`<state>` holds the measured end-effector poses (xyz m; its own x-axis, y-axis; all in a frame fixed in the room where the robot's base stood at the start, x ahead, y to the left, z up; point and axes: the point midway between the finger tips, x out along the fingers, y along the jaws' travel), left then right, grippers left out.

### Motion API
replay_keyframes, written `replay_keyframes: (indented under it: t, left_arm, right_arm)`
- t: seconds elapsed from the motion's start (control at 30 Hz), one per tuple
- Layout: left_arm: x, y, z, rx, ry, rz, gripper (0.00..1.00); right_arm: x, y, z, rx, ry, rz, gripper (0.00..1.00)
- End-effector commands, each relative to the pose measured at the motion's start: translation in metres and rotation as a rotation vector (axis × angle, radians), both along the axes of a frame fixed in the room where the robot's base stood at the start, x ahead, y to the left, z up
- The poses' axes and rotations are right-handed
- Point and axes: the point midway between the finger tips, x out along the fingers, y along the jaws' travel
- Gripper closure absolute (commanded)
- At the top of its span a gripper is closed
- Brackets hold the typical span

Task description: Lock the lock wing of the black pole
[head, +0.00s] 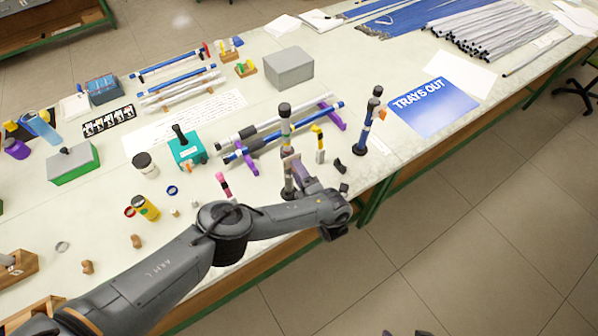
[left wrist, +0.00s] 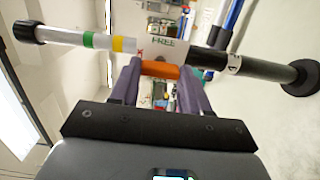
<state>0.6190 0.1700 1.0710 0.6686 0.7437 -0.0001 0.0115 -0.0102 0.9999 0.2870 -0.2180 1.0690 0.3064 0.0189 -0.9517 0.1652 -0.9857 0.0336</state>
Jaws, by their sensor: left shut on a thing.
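The black pole (head: 286,132) stands upright near the front edge of the table, with a black cap on top. In the left wrist view the pole (left wrist: 265,69) runs across the picture, with a light upper part, green and yellow bands, a black lower part and a round black foot. A white collar with the word FREE faces the camera. The orange lock wing (left wrist: 160,70) sticks out from beside the collar. My left gripper (head: 293,160) is at the pole's middle, its purple fingers shut on the wing.
A second upright pole (head: 365,128) stands to the right. Rods lie on purple supports (head: 331,116) behind. A teal box (head: 187,149), a yellow-topped piece (head: 318,143) and a pink-topped piece (head: 223,184) are nearby. A blue TRAYS OUT sheet (head: 433,105) lies at the right.

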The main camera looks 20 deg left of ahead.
Motion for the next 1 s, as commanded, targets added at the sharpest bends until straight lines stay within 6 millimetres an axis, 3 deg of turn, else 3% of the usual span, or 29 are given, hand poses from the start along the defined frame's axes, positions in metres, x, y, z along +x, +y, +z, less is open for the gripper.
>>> replay_keyframes:
  t: [0.17,0.2,0.33,0.73,1.0]
  left_arm:
    - [0.000,0.000,0.000,0.001,0.001,0.000,0.84]
    - [0.000,0.000,0.000,0.001,0.001,0.000,0.48]
    - [0.000,0.000,0.000,0.001,0.001,0.000,0.28]
    - [-0.003,-0.004,0.000,-0.001,0.001,0.000,0.28]
    - [-0.029,-0.032,0.001,-0.003,0.004,-0.002,0.28]
  right_arm:
    - [0.000,0.000,0.000,0.000,0.000,0.000,0.00]
    - [0.000,0.000,0.000,0.000,0.000,0.000,0.00]
    - [0.000,0.000,0.000,0.000,0.000,0.000,0.00]
    - [0.000,0.000,0.002,-0.001,0.000,0.001,0.00]
    - [0.000,0.000,0.012,-0.001,0.000,0.001,0.00]
